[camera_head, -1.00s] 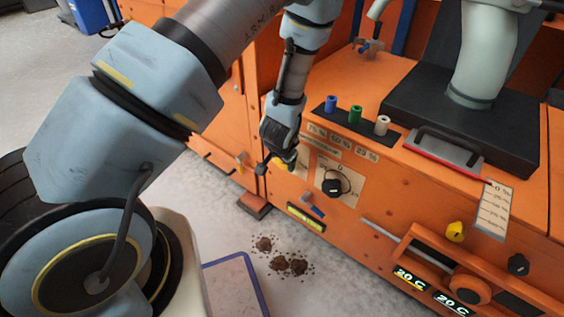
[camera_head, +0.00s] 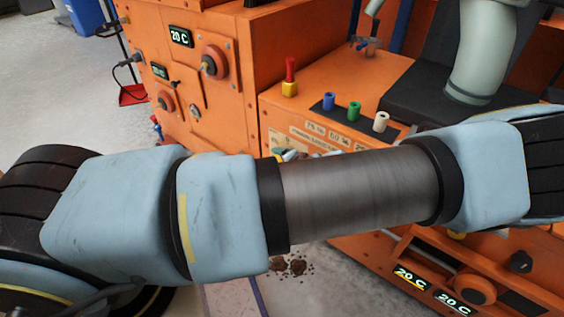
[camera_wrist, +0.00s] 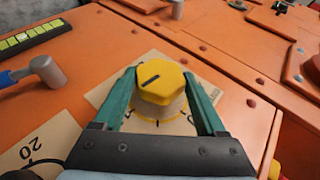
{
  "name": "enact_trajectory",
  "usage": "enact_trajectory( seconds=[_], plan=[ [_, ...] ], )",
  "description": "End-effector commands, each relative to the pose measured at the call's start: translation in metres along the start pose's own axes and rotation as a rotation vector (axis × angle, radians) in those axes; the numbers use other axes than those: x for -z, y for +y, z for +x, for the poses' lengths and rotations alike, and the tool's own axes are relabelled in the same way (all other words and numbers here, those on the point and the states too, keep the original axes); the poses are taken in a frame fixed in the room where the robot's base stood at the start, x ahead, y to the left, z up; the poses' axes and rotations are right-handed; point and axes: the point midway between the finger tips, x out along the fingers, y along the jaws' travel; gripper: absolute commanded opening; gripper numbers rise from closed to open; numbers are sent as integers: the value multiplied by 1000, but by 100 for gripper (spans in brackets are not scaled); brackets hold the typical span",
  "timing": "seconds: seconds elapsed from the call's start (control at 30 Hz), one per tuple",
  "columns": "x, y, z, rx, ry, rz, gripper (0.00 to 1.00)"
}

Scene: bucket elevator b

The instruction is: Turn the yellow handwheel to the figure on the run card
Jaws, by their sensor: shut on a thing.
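The yellow handwheel (camera_wrist: 163,82) is a faceted knob in the middle of the wrist view, with a dark pointer line on its top. It stands on a pale plate (camera_wrist: 150,118) with an arc of dial ticks; figures there are not readable. My gripper (camera_wrist: 160,88) has its green fingers on both sides of the knob and is shut on it. In the head view my arm crosses the middle and hides most of the panel front and my gripper. I cannot make out the run card now.
In the head view blue, green and white knobs (camera_head: 354,111) stand on the orange machine (camera_head: 305,105). Brown clumps (camera_head: 298,266) lie on the floor.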

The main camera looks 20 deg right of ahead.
Motion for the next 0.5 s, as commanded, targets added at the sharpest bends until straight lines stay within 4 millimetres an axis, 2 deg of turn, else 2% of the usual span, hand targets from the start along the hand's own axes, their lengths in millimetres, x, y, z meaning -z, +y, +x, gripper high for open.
enact_trajectory(
  seconds=[0.5],
  plan=[
    [-1, 0, 0, 37, -3, 16, 18]
  ],
)
